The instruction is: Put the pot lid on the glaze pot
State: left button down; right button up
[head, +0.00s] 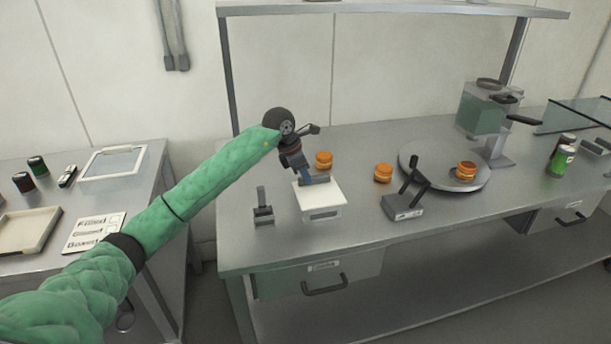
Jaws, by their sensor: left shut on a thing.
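My left gripper (306,176) reaches down over a white, square-cornered box on the steel bench. The box looks like the glaze pot (323,213), with a grey patch on its front. The flat white piece at its top looks like the pot lid (328,194). The gripper is shut at a blue-grey part above this white top, apparently the lid's grip. The fingertips are small and partly hidden. I cannot tell whether the lid rests on the pot or hangs just above it. My right gripper is not in view.
A small dark tool (263,213) stands left of the pot; a lever device (403,207) stands right. Filled buns (383,173) sit behind and on a round plate (428,180). A glass-sided dispenser (482,115) and cans (561,160) stand right. A shelf (390,8) spans above.

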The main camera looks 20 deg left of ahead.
pick_arm(q)
jog(key=shift+f, duration=0.15)
jog(key=c, duration=0.8)
grip_release()
jog(key=shift+o, duration=0.2)
jog(key=shift+r+p, duration=0.65)
jog(key=shift+r, duration=2.9)
